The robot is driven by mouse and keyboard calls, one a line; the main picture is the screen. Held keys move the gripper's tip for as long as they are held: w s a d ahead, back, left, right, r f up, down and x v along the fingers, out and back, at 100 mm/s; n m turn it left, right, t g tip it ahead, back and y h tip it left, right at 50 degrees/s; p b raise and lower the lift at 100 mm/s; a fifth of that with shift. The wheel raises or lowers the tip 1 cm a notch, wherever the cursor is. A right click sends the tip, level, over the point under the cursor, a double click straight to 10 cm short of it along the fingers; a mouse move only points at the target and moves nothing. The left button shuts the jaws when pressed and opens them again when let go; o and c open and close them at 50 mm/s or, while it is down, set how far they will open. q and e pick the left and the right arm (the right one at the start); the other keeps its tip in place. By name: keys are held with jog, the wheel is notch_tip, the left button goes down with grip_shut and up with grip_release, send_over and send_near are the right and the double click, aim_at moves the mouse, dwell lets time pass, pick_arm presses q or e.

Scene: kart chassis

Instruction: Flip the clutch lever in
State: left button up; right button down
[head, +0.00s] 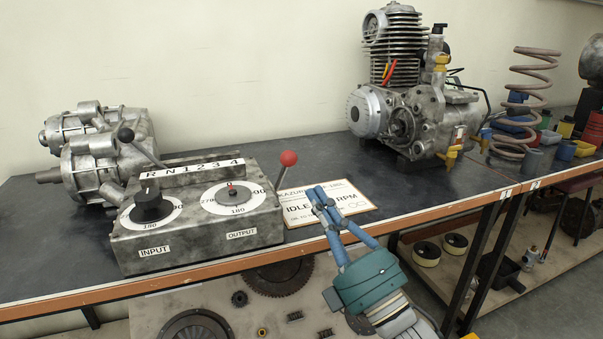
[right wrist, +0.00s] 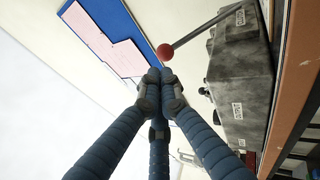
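The grey metal gearbox control box (head: 190,250) stands on the bench at left, with dials labelled INPUT and OUTPUT. A lever with a red ball knob (head: 289,158) rises from its right side, leaning right. A lever with a black knob (head: 126,135) rises behind the strip marked R N 1 2 3 4. My right gripper (head: 319,194) is to the right of the box, its blue fingers drawn together and empty. In the right wrist view the red knob (right wrist: 165,51) shows just beyond the fingertips (right wrist: 157,78), seemingly apart from them. My left gripper is not in view.
A white IDLE RPM sign (head: 358,200) lies on the bench behind my right gripper. A gearbox (head: 95,150) stands at the back left, and an engine (head: 400,100) at the back right. A coil spring (head: 530,100) stands farther right. The bench's wooden front edge (head: 200,278) runs below the box.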

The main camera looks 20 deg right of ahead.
aim_at(293, 161)
jog(key=x, duration=0.5)
jog(key=shift+w, duration=0.15)
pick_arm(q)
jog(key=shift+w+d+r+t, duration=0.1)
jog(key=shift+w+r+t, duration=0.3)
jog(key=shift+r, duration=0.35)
pick_arm(e)
jog(key=shift+w+a+r, duration=0.1)
jog(key=shift+w+r, duration=0.2)
jog(key=shift+w, duration=0.15)
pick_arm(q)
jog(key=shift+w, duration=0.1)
